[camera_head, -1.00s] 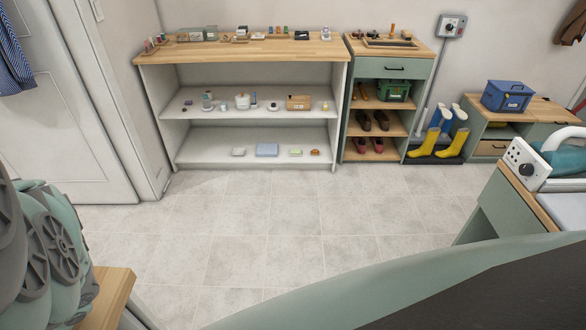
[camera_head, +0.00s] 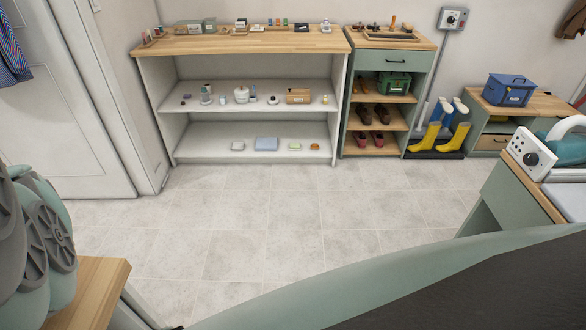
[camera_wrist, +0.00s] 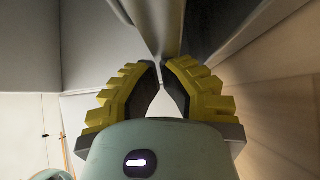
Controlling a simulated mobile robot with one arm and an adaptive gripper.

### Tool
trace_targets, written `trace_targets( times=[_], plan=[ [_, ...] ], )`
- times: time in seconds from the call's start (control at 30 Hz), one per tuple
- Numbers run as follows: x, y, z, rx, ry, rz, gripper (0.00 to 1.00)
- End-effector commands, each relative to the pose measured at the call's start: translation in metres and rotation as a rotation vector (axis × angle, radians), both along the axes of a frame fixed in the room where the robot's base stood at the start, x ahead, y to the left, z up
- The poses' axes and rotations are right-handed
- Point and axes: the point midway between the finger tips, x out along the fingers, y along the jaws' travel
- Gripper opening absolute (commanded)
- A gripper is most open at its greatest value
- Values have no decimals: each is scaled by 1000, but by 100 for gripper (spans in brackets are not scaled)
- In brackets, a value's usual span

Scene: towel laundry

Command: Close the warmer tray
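I cannot pick out the warmer tray for certain in either view. In the wrist view my gripper (camera_wrist: 161,68) has its two yellow ridged fingers angled inward, with the dark-padded tips close together. A narrow pale strip shows between the tips. Whether they grip a thin edge there or are only close to it, I cannot tell. Grey panels (camera_wrist: 105,35) and a dark slanted edge lie just beyond the fingers. My gripper does not show in the head view.
A white box with knobs (camera_head: 527,153) stands on the counter at right. Shelves (camera_head: 250,130), a narrow cabinet (camera_head: 393,60), boots (camera_head: 440,130) and a blue box (camera_head: 508,90) line the back wall. A wooden top (camera_head: 90,290) is at lower left. The tiled floor (camera_head: 260,230) is clear.

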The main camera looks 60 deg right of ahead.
Motion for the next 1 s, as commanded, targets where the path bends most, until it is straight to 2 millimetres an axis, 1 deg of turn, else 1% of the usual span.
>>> trace_targets(
  times=[0.33, 0.47, 0.63, 0.67, 0.7, 0.8, 0.87, 1.0],
  plan=[
    [0, 0, 2, 0, 1, -1, 0],
    [-8, -7, 3, -1, 5, -2, 0],
    [-33, -26, 5, 1, 10, -2, 0],
    [-32, -31, -1, -2, 5, -1, 0],
    [-32, -38, -3, -4, 4, -1, 0],
    [-35, -53, -2, -1, 3, -4, 0],
    [-37, -65, -4, -3, 3, -3, 0],
    [-41, -90, -1, -3, 0, -6, 0]
  ],
)
